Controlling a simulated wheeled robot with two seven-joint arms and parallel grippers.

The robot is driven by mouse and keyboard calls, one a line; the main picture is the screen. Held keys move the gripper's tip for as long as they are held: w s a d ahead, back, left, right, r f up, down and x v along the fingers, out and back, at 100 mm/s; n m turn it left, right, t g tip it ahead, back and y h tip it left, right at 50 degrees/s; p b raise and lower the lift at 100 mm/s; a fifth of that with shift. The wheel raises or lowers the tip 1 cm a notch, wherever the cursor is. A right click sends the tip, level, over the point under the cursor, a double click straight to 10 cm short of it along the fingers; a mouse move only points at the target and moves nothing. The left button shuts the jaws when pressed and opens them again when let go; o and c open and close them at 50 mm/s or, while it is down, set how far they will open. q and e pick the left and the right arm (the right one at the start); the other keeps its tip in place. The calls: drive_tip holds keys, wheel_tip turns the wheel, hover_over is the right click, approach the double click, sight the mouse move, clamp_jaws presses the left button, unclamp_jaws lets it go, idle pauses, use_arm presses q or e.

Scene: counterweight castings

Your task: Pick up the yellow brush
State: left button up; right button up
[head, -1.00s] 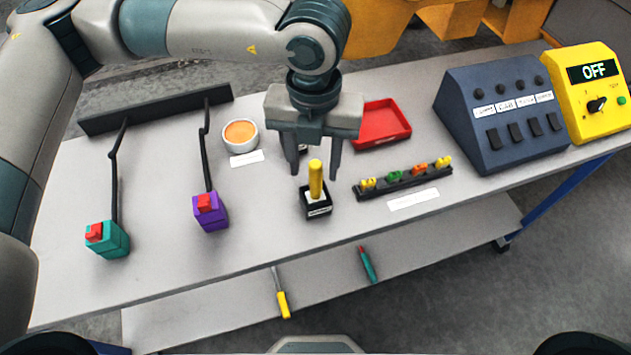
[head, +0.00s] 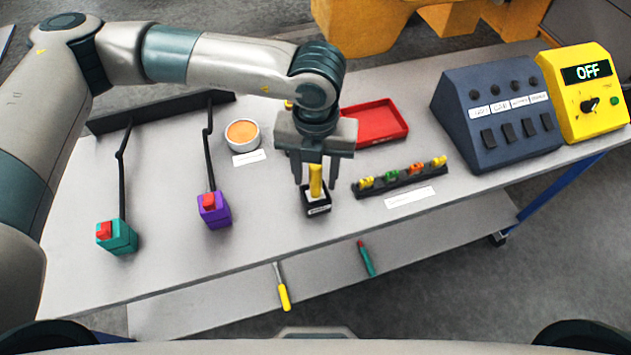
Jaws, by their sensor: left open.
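The yellow brush (head: 316,181) stands upright in a small black holder (head: 317,206) with a white label, near the middle of the table. Only its yellow handle shows; its lower end is hidden in the holder. My left gripper (head: 315,184) points down over it, open, with one finger on each side of the handle. The palm hides the handle's top. I cannot tell whether the fingers touch the handle. My right gripper is not in view.
A black rack (head: 400,178) with small coloured pieces lies right of the holder. A red tray (head: 376,123) and a white bowl (head: 242,135) are behind. A purple block (head: 214,212) and a teal block (head: 122,237) are left. Control boxes (head: 497,108) stand far right.

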use_arm(q)
drive_tip(key=shift+f, duration=1)
clamp_jaws()
